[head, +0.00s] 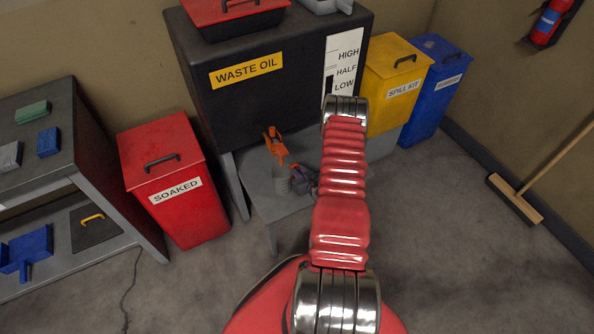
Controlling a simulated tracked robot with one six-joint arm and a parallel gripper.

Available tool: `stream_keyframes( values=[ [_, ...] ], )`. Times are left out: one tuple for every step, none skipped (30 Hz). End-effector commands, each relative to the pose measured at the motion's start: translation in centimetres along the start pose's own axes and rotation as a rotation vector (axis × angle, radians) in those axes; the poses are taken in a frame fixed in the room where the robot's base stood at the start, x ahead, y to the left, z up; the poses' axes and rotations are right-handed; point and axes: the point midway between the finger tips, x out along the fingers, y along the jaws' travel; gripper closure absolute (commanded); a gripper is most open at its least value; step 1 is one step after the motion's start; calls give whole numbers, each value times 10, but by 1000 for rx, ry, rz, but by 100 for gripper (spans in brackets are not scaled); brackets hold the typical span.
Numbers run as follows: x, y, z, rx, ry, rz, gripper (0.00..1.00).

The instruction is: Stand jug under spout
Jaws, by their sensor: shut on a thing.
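A small grey jug (281,181) is upright just above or on the low grey stand below the black waste oil tank (240,105); I cannot tell if its base touches. The orange spout (278,148) comes from the tank's front, and its lower end appears close above the jug's mouth. My gripper (297,180) is at the jug's right side, shut on it. My red arm hides part of the gripper and the right of the stand.
The low grey stand (262,205) has bare surface at left. A red SOAKED bin (175,215) stands left, beside a shelf (60,170). Yellow (392,75) and blue (432,100) bins stand right. A broom (520,205) rests at far right. Open floor lies at right.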

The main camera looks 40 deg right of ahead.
Motion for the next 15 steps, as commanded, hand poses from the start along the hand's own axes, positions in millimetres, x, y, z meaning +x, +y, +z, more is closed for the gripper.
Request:
stream_keyframes(
  values=[
    [0,0,0,0,0,0,100],
    [0,0,0,0,0,0,100],
    [0,0,0,0,0,0,100],
    [0,0,0,0,0,0,100],
    [0,0,0,0,1,0,100],
    [0,0,1,0,1,0,100],
    [1,0,1,0,1,0,100],
    [1,0,2,0,1,0,100],
    [1,0,2,0,1,0,100],
    [1,0,2,0,1,0,100],
    [1,0,3,-1,1,0,100],
    [2,0,3,-1,1,0,100],
    [2,0,4,-1,1,0,100],
    [2,0,4,-1,1,0,100],
    [2,0,4,-1,1,0,100]
  ],
)
